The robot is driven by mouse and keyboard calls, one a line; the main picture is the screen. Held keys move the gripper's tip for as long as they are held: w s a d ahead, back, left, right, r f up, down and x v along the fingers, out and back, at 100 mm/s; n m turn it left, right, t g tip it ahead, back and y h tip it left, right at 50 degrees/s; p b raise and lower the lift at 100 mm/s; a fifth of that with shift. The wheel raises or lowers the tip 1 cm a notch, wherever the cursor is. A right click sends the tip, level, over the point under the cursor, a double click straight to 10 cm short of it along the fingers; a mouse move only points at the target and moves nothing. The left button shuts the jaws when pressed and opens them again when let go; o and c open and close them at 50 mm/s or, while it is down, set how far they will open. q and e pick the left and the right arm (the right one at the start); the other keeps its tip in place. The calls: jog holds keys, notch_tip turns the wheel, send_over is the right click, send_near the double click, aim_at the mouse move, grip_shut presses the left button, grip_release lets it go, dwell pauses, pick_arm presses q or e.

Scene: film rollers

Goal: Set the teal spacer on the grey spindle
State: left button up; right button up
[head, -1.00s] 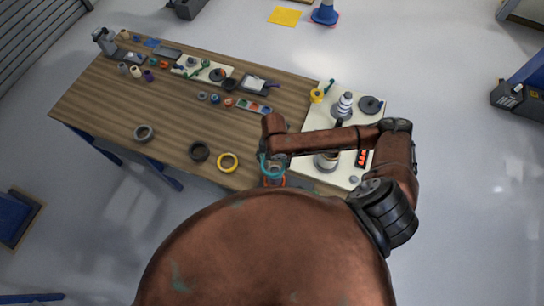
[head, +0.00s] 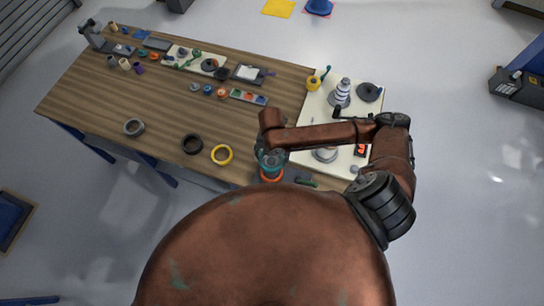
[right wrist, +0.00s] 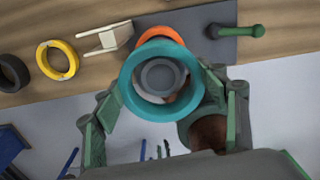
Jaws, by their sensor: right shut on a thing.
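The teal spacer (right wrist: 126,88) is a ring held between the green fingers of my right gripper (right wrist: 160,100), which is shut on it. In the head view the spacer (head: 262,163) shows just below the end of my right arm. The grey spindle (right wrist: 160,76) shows through the spacer's opening in the right wrist view, roughly centred. I cannot tell whether the spacer is around it or still above it. An orange ring (right wrist: 162,34) shows behind the spacer, also in the head view (head: 271,176) below it. My left gripper is not in view.
A yellow ring (head: 222,155), a black ring (head: 192,144) and a grey ring (head: 134,127) lie on the wooden table to the left. A cream board (head: 300,108) with a stepped cone is at the right. A green-handled tool (right wrist: 238,31) lies near the spindle.

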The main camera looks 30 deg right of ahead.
aim_at(272, 161)
jog(key=shift+f+b, duration=0.55)
jog(key=shift+f, duration=0.05)
jog(key=shift+f+b, duration=0.55)
jog(key=shift+f, duration=1)
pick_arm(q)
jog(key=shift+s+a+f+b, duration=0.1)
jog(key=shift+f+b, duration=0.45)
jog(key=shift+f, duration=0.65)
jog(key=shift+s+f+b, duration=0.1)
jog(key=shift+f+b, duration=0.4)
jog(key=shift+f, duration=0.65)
pick_arm(e)
jog(key=shift+f, duration=3)
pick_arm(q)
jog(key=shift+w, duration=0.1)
pick_arm(e)
jog(key=o, duration=1.3)
notch_tip(272, 161, up, 12)
jog(key=shift+r, duration=0.1)
